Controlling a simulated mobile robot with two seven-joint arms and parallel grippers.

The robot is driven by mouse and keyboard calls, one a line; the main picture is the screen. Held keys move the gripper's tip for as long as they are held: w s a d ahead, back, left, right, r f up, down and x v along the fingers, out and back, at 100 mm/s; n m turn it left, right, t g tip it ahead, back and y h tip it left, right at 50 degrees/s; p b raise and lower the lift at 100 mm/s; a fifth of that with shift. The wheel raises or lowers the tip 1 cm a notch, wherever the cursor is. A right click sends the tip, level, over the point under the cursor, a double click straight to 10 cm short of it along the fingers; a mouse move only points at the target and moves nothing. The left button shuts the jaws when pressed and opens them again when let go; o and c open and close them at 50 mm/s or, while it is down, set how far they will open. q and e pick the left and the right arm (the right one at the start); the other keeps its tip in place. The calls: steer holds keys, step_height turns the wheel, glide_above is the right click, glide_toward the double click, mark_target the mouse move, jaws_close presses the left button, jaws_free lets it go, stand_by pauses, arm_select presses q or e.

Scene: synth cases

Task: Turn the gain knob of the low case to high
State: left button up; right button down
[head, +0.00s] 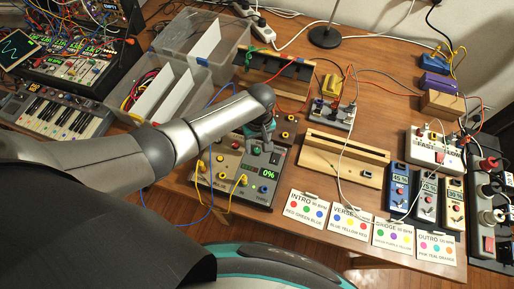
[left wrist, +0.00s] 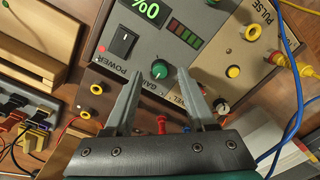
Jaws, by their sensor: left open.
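The low case (head: 222,188) stands on the table at the middle of the head view, a grey and beige panel with a display (head: 265,174) reading 0%. In the left wrist view its green gain knob (left wrist: 159,69) sits below the display (left wrist: 148,10) and the bar meter (left wrist: 184,33), beside a black power switch (left wrist: 122,42). My left gripper (left wrist: 160,76) is open, its two fingertips on either side of the knob with gaps showing. I cannot tell whether they touch the panel. In the head view my left gripper (head: 267,136) is over the case's far edge. My right gripper is out of view.
Yellow cables (head: 198,178) plug into the case's left part, and a blue cable (left wrist: 291,70) runs close by. A wooden rack (head: 345,157) stands to the right, with song cards (head: 349,217) in front. Clear plastic bins (head: 205,48) and a keyboard (head: 60,116) are at left.

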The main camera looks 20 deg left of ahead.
arm_select(q)
steer(key=shift+f, duration=0.85)
jaws_close()
